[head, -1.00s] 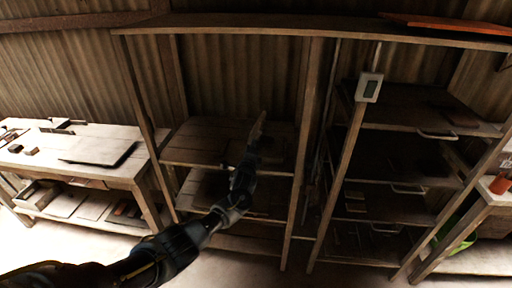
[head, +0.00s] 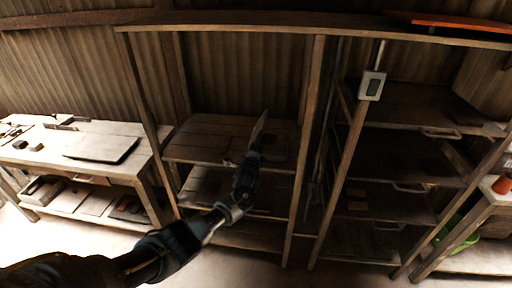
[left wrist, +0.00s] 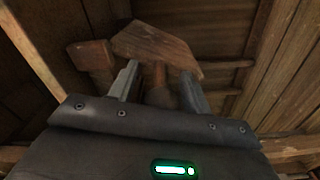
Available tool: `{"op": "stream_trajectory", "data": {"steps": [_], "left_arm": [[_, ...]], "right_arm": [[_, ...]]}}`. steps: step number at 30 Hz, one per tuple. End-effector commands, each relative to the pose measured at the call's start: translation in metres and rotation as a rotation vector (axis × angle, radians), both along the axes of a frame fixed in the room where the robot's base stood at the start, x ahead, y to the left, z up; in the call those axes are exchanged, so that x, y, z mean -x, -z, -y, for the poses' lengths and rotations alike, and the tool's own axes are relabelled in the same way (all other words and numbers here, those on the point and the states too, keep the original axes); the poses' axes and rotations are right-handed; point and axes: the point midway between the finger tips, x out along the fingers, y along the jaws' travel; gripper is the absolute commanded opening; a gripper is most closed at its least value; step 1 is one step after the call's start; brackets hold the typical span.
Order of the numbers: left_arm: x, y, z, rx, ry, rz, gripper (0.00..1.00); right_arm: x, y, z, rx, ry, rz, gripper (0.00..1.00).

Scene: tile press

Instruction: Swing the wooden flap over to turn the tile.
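The wooden flap (head: 260,126) stands nearly upright on the middle shelf, a narrow brown board in the head view. In the left wrist view it is a broad brown board (left wrist: 158,45) just beyond my fingertips. My left gripper (head: 256,145) is at the flap's near side, low against it. In the left wrist view my left gripper (left wrist: 160,82) has its two fingers apart, with a brown wooden piece showing between them. Gaps show beside that piece; whether a finger touches the flap I cannot tell. I cannot make out the tile. My right gripper is in no view.
The wooden shelf unit's posts (head: 305,150) stand on both sides of my left arm, with a top board above. A workbench (head: 135,160) with a dark flat panel is at left. A drawer rack (head: 400,210) is at right. A second wooden block (left wrist: 92,60) shows in the wrist view.

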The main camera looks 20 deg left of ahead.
Motion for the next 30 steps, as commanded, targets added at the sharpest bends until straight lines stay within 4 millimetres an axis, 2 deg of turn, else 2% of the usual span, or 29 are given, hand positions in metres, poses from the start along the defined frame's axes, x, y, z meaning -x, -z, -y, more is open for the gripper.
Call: {"op": "stream_trajectory", "data": {"steps": [8, 24, 30], "left_arm": [[0.007, 0.0, 0.001, 0.0, -0.001, 0.002, 0.48], [0.091, 0.001, 0.018, 0.001, 0.001, 0.0, 0.48], [0.105, 0.0, 0.021, -0.001, 0.0, -0.001, 0.48]], "right_arm": [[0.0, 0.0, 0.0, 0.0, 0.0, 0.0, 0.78], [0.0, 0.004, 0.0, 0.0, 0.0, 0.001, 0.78], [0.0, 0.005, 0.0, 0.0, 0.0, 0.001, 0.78]]}}
